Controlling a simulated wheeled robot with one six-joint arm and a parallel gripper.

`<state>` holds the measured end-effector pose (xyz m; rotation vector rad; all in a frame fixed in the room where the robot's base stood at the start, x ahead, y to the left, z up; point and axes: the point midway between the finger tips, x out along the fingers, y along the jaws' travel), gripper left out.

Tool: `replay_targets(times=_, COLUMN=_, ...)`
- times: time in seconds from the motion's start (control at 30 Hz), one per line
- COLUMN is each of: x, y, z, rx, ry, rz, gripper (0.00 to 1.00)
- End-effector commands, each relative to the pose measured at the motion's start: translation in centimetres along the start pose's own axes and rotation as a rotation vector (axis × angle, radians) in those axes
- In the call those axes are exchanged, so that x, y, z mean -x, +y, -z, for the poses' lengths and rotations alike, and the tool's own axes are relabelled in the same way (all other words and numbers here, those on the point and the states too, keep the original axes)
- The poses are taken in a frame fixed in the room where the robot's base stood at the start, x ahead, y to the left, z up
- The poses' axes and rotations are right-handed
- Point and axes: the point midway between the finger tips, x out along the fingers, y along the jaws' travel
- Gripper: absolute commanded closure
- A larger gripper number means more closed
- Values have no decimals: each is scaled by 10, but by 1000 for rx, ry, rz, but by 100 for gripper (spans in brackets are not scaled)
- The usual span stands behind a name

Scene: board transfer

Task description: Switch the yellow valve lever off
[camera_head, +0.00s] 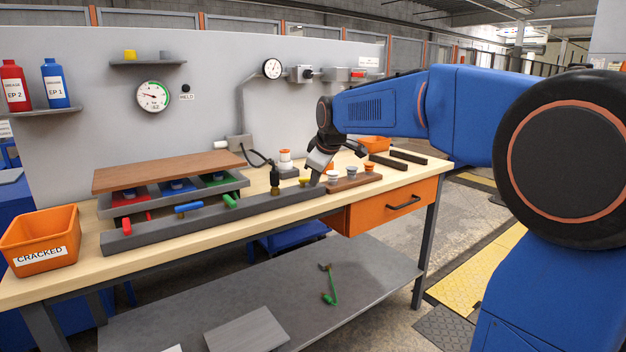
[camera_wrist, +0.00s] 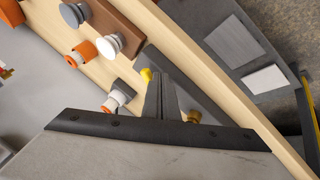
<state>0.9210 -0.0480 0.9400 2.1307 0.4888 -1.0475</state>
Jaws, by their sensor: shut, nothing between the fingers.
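The yellow valve lever (camera_head: 303,182) is at the right end of a long grey manifold bar (camera_head: 170,229) on the bench. In the wrist view the yellow lever (camera_wrist: 146,74) shows as a small yellow end just beside my fingertips, the rest hidden behind the fingers. My gripper (camera_head: 316,177) points down at the bar's right end, just right of the yellow lever. Its fingers (camera_wrist: 158,84) are together with nothing between them. I cannot tell whether they touch the lever. A brass fitting (camera_wrist: 193,117) shows on the other side of the fingers.
Red (camera_head: 126,218), blue (camera_head: 188,208) and green (camera_head: 231,200) levers sit along the bar. A brown block with knobs (camera_head: 352,181) is close right of my gripper. An orange-and-white knob (camera_head: 286,160) stands behind. An orange CRACKED bin (camera_head: 40,240) is at the left.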

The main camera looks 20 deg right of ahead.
Motion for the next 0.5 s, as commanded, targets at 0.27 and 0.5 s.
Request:
replay_targets(times=0.27, x=-3, y=8, z=-3, rx=112, ry=61, rz=60, gripper=100)
replay_targets(times=0.5, x=-5, y=13, z=-4, rx=137, ry=72, rz=73, gripper=100)
